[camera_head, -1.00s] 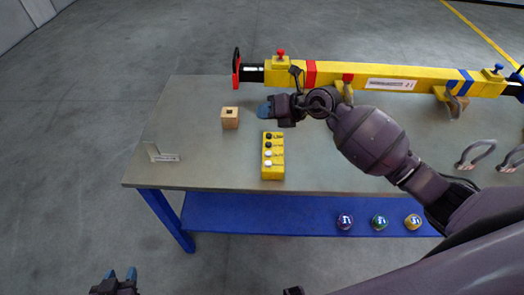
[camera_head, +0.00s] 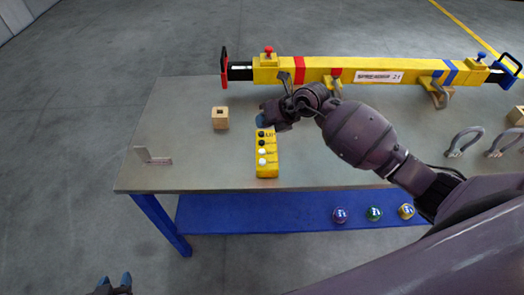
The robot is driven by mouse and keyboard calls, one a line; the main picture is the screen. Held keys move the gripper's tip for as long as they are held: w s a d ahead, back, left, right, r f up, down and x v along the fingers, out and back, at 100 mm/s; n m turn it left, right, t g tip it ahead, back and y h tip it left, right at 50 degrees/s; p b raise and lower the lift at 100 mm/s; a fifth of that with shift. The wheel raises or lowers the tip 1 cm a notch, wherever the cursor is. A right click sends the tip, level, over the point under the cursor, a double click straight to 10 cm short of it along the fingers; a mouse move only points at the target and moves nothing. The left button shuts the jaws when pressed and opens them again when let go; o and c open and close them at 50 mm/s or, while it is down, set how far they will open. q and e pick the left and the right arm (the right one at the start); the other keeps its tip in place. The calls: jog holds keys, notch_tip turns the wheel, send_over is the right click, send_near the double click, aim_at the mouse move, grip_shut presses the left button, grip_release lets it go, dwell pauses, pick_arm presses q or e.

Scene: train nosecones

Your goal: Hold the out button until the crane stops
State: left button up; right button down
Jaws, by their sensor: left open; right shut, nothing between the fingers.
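The yellow button box (camera_head: 266,165) lies on the table with two black buttons at its far end and two white ones nearer. Its small labels are too blurred to read, so I cannot tell which button is the out button. My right gripper (camera_head: 262,119) is shut and empty, its blue fingertips at the far end of the box, close to the farthest black button. I cannot tell whether they touch it. My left gripper (camera_head: 115,281) is open and empty at the bottom left, off the table. The yellow spreader beam (camera_head: 310,70) lies along the back of the table. No crane is visible.
A wooden block with a hole (camera_head: 220,118) stands left of the box. A metal angle bracket (camera_head: 152,157) lies at the left. Grey shackles (camera_head: 465,143) lie at the right. Coloured balls (camera_head: 374,213) sit on the blue lower shelf (camera_head: 260,215).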

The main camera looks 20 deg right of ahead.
jog(key=b, duration=0.5)
send_over(263, 150)
notch_tip(263, 150, down, 7)
jog(key=shift+r, duration=0.2)
jog(key=shift+f+b, duration=0.4)
jog(key=shift+f, duration=0.55)
dwell(0.5)
jog(key=shift+f, duration=0.15)
dwell(0.3)
jog(key=shift+f, duration=0.25)
